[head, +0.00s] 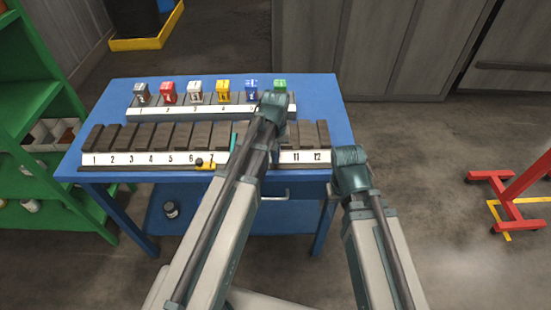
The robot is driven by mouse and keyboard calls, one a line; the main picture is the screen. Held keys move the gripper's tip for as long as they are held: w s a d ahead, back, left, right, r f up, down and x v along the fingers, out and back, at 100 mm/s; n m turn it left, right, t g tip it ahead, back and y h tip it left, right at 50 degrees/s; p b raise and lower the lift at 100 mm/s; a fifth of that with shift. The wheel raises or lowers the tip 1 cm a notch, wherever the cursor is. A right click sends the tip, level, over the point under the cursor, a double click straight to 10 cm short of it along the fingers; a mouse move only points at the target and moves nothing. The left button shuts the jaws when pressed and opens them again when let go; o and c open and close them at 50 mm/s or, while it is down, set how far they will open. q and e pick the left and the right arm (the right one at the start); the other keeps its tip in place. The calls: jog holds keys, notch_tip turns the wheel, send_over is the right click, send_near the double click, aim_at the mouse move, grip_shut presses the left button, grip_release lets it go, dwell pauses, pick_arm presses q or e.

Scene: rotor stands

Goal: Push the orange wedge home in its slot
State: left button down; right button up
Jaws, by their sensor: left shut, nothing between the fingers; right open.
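A small yellow-orange piece with a dark knob (205,164) shows at the front edge of the numbered rack (125,159), near number 7; I take it for the orange wedge. How deep it sits in a slot I cannot tell. My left arm reaches over the rack and hides its middle-right part. A thin teal part, likely of my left gripper (233,143), shows just right of the wedge; the gripper is shut and empty, its tips mostly hidden. My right arm ends in a teal joint at the table's right edge, and its gripper fingers do not show.
Dark blocks stand along the rack on the blue table (110,105). Behind it, a second rail (150,112) carries several coloured cubes. A green shelf (40,100) stands at left and a red stand (515,195) at right. The floor between table and stand is clear.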

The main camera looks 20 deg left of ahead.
pick_arm(q)
jog(key=shift+w+a, duration=0.2)
jog(key=shift+w, duration=0.4)
jog(key=shift+w+a, duration=0.15)
jog(key=shift+w, duration=0.45)
jog(key=shift+s, duration=0.1)
jog(key=shift+s+d, duration=0.1)
jog(key=shift+s, duration=0.4)
jog(key=s, duration=0.1)
jog(key=s+d, duration=0.1)
jog(key=s, duration=0.1)
jog(key=shift+s+r, duration=0.1)
jog(key=shift+s, duration=0.15)
notch_tip(320, 180, up, 10)
jog(key=p, duration=1)
jog(key=shift+w, duration=0.3)
pick_arm(e)
notch_tip(320, 180, up, 10)
jog(key=d, duration=0.1)
jog(key=shift+s, duration=0.2)
